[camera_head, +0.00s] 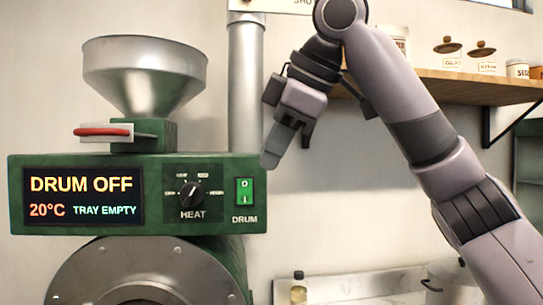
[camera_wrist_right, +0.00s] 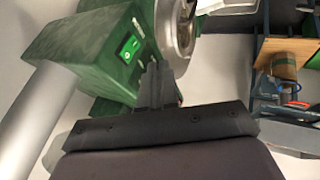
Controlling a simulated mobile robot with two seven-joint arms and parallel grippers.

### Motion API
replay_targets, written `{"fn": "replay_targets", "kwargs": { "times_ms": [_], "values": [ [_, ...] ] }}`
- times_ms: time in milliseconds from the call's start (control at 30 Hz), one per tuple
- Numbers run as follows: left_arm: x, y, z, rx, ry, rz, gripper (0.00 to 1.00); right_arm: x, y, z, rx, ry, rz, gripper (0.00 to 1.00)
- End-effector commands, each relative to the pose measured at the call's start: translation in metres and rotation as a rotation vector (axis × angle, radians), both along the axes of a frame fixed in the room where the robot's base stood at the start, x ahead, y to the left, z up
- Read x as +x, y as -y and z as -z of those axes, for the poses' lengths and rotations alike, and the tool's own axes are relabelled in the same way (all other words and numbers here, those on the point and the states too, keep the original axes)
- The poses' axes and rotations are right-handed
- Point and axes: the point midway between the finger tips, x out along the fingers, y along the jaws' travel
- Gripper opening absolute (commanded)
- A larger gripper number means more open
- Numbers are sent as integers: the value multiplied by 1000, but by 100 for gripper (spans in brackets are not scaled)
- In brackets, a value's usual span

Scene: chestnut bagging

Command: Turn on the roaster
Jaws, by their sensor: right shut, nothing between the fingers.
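The green roaster (camera_head: 150,160) stands at the left in the head view, with a metal hopper on top. Its display (camera_head: 83,196) reads DRUM OFF, 20°C, TRAY EMPTY. A black HEAT knob (camera_head: 191,194) sits mid-panel. The green DRUM rocker switch (camera_head: 244,191) is at the panel's right end; it also shows in the wrist view (camera_wrist_right: 130,46). My right gripper (camera_head: 271,161) is shut and empty, its tips just above and right of the switch in the head view. In the wrist view the fingers (camera_wrist_right: 158,72) point toward the roaster, apart from the switch. My left gripper is not in view.
A grey vertical pipe (camera_head: 246,80) rises behind the roaster. A wooden shelf (camera_head: 470,87) with jars is on the wall at right. A bottle (camera_head: 298,290) stands low at the bottom. Open space lies right of the panel.

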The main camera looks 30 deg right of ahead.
Motion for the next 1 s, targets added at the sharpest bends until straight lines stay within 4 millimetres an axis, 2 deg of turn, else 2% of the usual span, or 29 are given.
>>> {"fn": "replay_targets", "kwargs": {
  "times_ms": [33, 167, 400, 433, 633, 1000],
  "values": [
    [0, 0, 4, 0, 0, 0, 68, 5, -2, 10, -1, -5, -3, 0],
    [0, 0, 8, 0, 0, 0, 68, 19, -5, 31, 1, -5, -2, 0],
    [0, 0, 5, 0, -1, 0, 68, 46, -10, 69, 0, -4, 1, 0],
    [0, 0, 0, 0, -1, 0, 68, 52, -6, 64, 3, -3, 4, 0],
    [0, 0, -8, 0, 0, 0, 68, 74, 4, 68, 3, -4, 2, 0],
    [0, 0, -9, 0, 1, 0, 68, 80, 8, 70, 2, -2, 1, 0]
  ]
}}
